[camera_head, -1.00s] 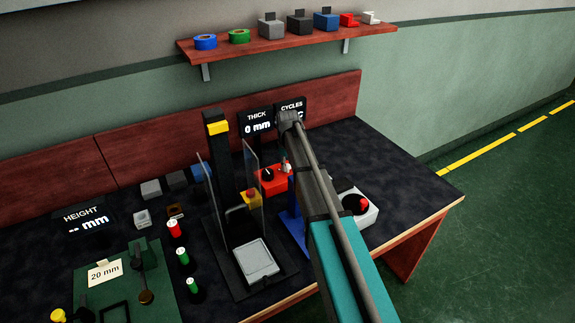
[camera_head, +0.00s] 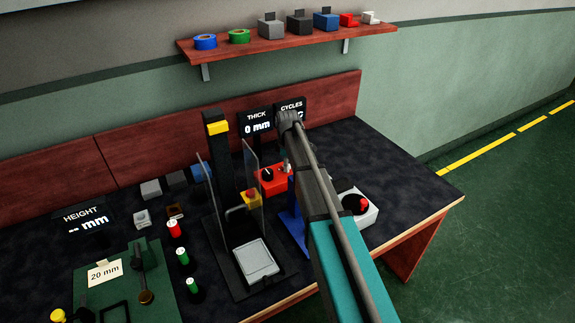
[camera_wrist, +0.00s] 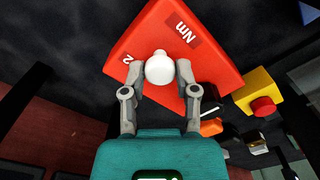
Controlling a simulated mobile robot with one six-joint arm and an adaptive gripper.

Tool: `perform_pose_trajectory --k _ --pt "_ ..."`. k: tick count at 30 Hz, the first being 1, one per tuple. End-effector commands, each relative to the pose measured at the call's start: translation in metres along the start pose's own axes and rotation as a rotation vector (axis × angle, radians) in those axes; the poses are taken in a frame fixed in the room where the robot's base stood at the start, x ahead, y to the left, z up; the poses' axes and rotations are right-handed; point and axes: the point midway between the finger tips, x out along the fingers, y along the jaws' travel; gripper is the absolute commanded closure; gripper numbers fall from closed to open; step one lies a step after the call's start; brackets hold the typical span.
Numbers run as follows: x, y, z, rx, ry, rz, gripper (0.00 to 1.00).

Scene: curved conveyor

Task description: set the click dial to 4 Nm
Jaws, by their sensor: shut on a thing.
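The red dial box (camera_head: 270,184) stands on the bench right of the press; a black knob with a white mark shows on it in the head view. In the wrist view the red box (camera_wrist: 150,40) fills the upper middle, with an "Nm" label and a "2" readable. A white round knob (camera_wrist: 159,69) stands up from it. My gripper (camera_wrist: 158,75) has its two fingers closed on the white knob, one on each side. No pointer on the white knob is visible, so its setting cannot be told. In the head view my arm hides most of my gripper.
A yellow box with a red button (camera_wrist: 263,106) sits beside the red box. THICK (camera_head: 257,120) and CYCLES displays stand behind.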

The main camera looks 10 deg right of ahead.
Motion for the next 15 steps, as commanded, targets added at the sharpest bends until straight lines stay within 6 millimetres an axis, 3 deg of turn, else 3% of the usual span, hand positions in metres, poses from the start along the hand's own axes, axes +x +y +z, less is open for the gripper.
perform_pose_trajectory --k 4,5,9,10,15 --pt "0.0 0.0 -0.0001 -0.001 0.0 0.0 1.0" --pt "0.0 0.0 -0.0001 -0.001 0.0 0.0 0.57" --pt "0.0 0.0 -0.0002 0.0 0.0 0.0 0.31" --pt "0.0 -0.0001 -0.0002 0.0 0.0 0.0 0.27" --pt "0.0 -0.0002 -0.0003 0.0 0.0 0.0 0.27"
